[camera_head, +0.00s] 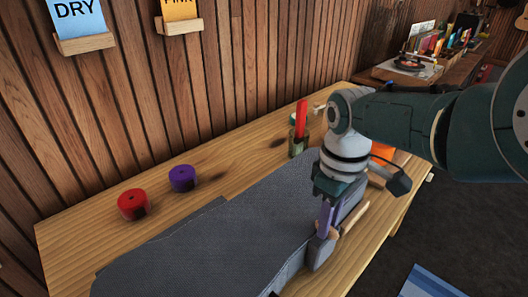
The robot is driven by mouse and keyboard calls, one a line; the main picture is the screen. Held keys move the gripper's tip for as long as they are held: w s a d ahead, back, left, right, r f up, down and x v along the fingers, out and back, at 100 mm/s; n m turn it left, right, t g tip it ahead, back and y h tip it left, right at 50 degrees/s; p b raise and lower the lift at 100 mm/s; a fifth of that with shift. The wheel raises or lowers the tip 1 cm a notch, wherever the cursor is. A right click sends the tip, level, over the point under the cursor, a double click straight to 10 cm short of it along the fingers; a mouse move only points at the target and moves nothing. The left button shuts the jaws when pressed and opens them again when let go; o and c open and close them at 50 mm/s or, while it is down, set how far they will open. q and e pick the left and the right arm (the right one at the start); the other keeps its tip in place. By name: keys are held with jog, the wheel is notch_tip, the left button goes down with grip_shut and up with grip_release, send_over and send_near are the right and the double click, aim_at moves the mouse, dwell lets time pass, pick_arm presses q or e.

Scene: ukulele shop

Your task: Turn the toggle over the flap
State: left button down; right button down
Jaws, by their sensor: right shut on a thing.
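A grey fabric case (215,245) lies along the wooden table. A grey flap (319,252) hangs at its front right side. My right gripper (326,228) reaches down from the upper right to this side of the case. It is shut on a small tan wooden toggle (328,233) at the flap's upper edge; the fingers and wrist hide part of it. A light wooden bar (354,218) shows just right of the fingers; I cannot tell whether it is part of the toggle. My left gripper is out of view.
A red roll (133,204) and a purple roll (182,178) sit on the table (75,240) behind the case. A jar (298,142) with a red item stands near my right wrist. An orange object (382,152) is partly behind my arm. The table's left end is clear.

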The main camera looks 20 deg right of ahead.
jog(key=c, duration=0.8)
grip_release()
jog(key=shift+o, duration=0.2)
jog(key=shift+r, duration=0.1)
notch_tip(320, 180, up, 10)
jog(key=p, duration=0.7)
